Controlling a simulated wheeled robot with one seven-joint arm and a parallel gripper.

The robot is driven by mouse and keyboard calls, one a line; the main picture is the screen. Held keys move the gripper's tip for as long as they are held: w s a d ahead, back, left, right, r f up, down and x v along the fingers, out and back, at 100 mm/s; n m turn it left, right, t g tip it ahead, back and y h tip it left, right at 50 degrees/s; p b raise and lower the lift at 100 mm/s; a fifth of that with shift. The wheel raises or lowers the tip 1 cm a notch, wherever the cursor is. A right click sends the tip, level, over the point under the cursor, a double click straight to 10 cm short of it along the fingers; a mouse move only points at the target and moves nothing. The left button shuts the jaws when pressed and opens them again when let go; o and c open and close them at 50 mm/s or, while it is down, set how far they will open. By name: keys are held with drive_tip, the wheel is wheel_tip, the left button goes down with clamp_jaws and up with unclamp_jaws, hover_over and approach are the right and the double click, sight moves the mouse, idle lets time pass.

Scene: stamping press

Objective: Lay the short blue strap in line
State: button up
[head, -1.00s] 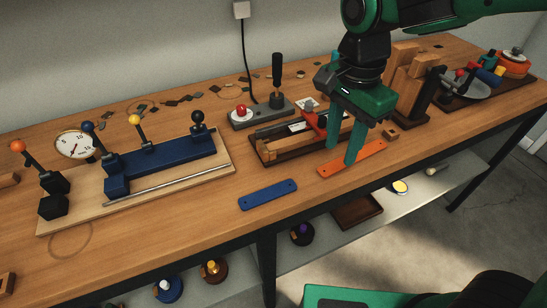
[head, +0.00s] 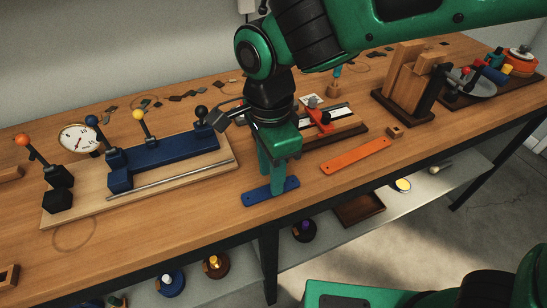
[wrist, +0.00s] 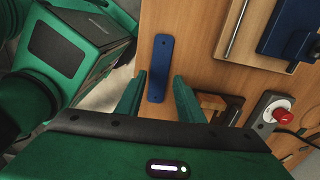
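The short blue strap (head: 260,194) lies flat near the table's front edge, to the left of the orange strap (head: 355,156). My gripper (head: 272,183) is over the blue strap, pointing down. In the wrist view the blue strap (wrist: 159,68) shows between and beyond the two green fingers, which are spread apart with free space on both sides of it. My gripper (wrist: 158,93) is open and holds nothing. In the head view the fingers hide part of the strap. I cannot tell how high the fingertips are above it.
A blue fixture on a pale wooden board (head: 222,166) with a metal rod stands to the left. A dark wooden tray with a red clamp (head: 319,117) is behind the gripper. A small wooden block (head: 394,132) lies beyond the orange strap. A red button (wrist: 282,115) shows in the wrist view.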

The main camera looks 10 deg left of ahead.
wheel_tip(320, 180, down, 2)
drive_tip(key=shift+f, duration=0.3)
drive_tip(key=c, duration=0.7)
drive_tip(key=shift+r, duration=2.55)
